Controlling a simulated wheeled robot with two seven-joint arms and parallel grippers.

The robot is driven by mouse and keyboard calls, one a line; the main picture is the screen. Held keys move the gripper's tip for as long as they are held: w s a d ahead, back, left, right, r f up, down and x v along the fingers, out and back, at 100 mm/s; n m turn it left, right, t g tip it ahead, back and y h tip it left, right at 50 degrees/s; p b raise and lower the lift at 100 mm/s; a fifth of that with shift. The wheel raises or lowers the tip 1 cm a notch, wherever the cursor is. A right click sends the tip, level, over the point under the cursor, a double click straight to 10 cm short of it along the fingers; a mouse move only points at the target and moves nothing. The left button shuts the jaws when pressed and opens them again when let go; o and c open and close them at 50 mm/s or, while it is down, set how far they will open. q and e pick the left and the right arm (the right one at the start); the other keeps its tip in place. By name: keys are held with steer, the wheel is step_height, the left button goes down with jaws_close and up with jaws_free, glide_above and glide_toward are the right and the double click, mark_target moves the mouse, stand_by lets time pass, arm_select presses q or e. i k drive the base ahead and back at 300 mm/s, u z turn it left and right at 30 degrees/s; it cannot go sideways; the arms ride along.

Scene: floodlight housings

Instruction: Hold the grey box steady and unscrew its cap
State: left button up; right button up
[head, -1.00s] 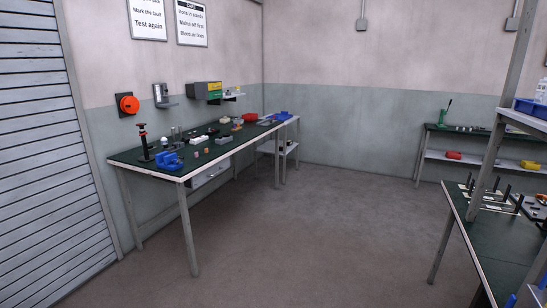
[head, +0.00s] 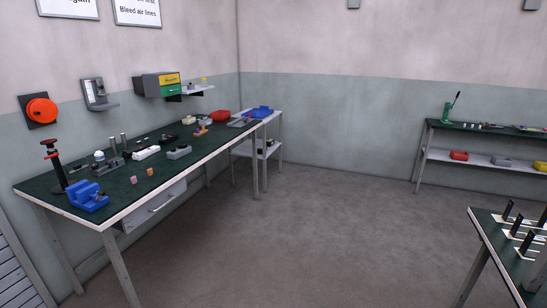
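A small grey box (head: 179,153) sits on the green-topped workbench (head: 160,178) on the left, towards the bench's front edge. It is small at this distance, and I cannot make out a cap on it. A white block-like item (head: 146,153) lies just to its left, apart from it. Neither of my grippers is in view, and nothing is touching the grey box.
A blue vise (head: 87,196) and a black stand with a red top (head: 55,165) are at the bench's near end. A red bowl (head: 220,115) is at the far end. Another bench (head: 480,225) stands at the lower right. The floor between is clear.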

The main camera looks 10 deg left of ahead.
mark_target(179, 153)
steer(key=i, duration=3.15)
steer(key=u, duration=1.9)
